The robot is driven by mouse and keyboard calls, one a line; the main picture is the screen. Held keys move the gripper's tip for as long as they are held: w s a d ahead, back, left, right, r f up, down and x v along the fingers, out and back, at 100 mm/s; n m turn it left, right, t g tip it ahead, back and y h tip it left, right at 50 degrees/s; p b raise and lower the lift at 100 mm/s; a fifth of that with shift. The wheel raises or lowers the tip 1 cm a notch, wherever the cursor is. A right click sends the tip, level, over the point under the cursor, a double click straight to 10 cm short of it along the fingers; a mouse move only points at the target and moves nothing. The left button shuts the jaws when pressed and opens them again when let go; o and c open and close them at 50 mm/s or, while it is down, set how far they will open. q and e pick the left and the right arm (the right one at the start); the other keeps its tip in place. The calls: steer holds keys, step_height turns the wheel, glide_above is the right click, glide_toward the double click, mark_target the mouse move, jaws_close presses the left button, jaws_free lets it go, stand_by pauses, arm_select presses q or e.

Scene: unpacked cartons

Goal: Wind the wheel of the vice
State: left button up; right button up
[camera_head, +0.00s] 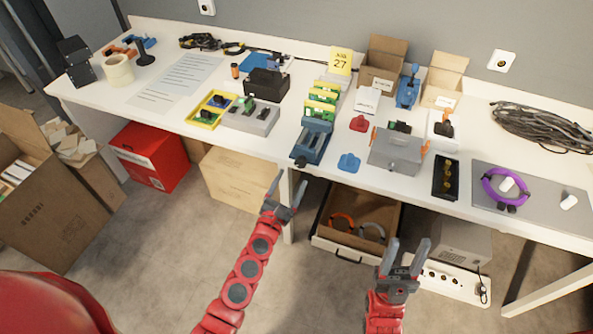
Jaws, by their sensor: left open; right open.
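The vice (312,142) looks like the long blue-grey device at the middle of the table, with its near end by the front edge. Green and yellow pieces sit along its far part. A small dark round part at its near end (301,161) appears to be its wheel; its details are too small to tell. My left gripper (288,184) is open and empty, in front of the table edge, just below and apart from the wheel. My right gripper (408,250) is open and empty, lower and further right, in front of the table and touching nothing.
A grey metal box (396,152) and a blue piece (349,163) lie right of the vice. Below the table are a cardboard box (237,178), a red box (150,155) and an open drawer-like box (340,243).

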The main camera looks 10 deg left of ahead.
mark_target(300, 165)
arm_select(q)
steer(key=x, duration=0.4)
steer(key=shift+f+b, duration=0.1)
steer(key=shift+b, duration=0.2)
steer(key=shift+w+d, duration=0.2)
steer(key=shift+w, duration=0.2)
jaws_close()
